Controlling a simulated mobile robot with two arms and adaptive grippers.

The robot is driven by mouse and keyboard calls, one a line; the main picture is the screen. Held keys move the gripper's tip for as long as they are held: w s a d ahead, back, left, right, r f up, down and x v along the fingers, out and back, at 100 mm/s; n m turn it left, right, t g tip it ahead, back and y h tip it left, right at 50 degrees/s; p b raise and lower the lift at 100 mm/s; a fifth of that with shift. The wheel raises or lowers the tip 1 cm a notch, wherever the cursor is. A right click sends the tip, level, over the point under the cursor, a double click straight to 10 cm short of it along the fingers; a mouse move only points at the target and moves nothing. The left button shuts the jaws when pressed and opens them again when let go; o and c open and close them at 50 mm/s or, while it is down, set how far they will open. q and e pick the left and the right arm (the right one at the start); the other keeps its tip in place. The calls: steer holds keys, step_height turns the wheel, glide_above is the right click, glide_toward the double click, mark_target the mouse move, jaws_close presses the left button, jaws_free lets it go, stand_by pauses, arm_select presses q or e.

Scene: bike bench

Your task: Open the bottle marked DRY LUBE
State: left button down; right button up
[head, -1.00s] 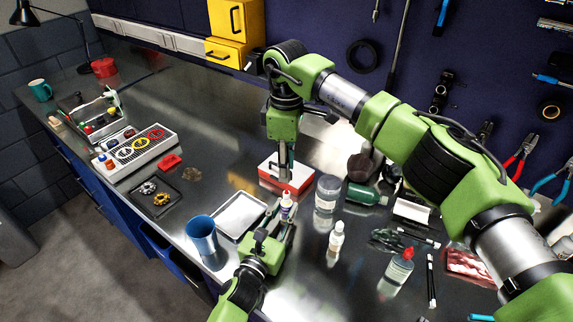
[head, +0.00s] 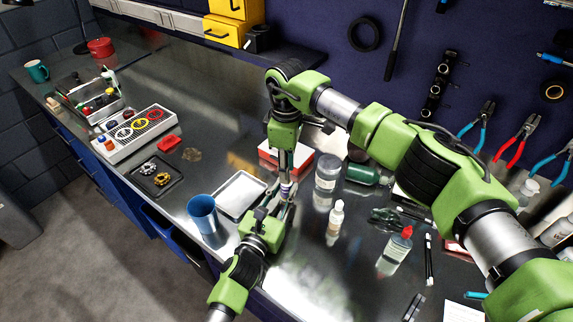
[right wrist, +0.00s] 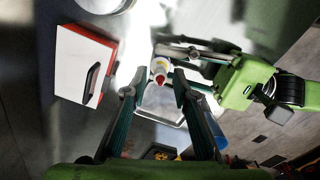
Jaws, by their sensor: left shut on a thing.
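A small white bottle (head: 285,190) with a dark label stands upright in my left gripper (head: 283,202), whose fingers are shut on its body. Its lettering is too small to read. In the right wrist view I look down on this bottle (right wrist: 160,68) and its red tip, with the left gripper (right wrist: 186,55) reaching it from the right. My right gripper (head: 285,180) points straight down over the bottle top. In the right wrist view its two fingers (right wrist: 158,86) are apart, one on each side of the red tip. Contact with the cap cannot be told.
A blue cup (head: 203,215) and a silver tray (head: 240,195) stand left of the held bottle. A red and white box (head: 302,160) is behind. A clear jar (head: 326,178), a small white bottle (head: 336,217) and a red-capped bottle (head: 398,243) stand to the right.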

jaws_close()
